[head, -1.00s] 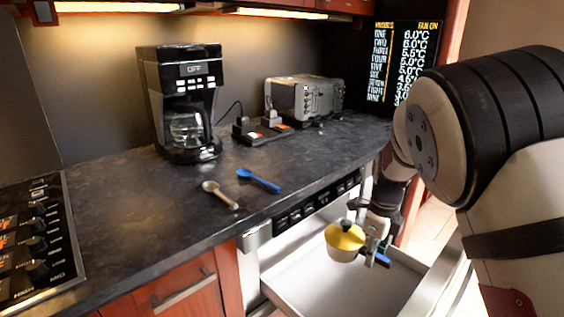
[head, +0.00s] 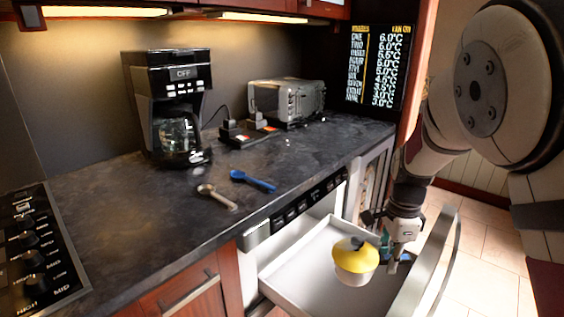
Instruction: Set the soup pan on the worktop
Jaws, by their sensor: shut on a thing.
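The soup pan (head: 355,262), a pale pot with a yellow lid and a dark knob, is over the open microwave drawer (head: 290,268). I cannot tell whether its base touches the drawer floor. My gripper (head: 388,256) is at the pan's right side, shut on it; the fingers are small and partly hidden, with a blue part showing beside them. The dark stone worktop (head: 150,215) lies to the left of and above the drawer.
A coffee maker (head: 167,105), a toaster (head: 288,101) and a dark block with plugs (head: 246,134) stand at the back of the worktop. A beige spoon (head: 217,196) and a blue spoon (head: 252,181) lie near its front edge. Stove knobs (head: 32,258) are at far left. The front-left worktop is clear.

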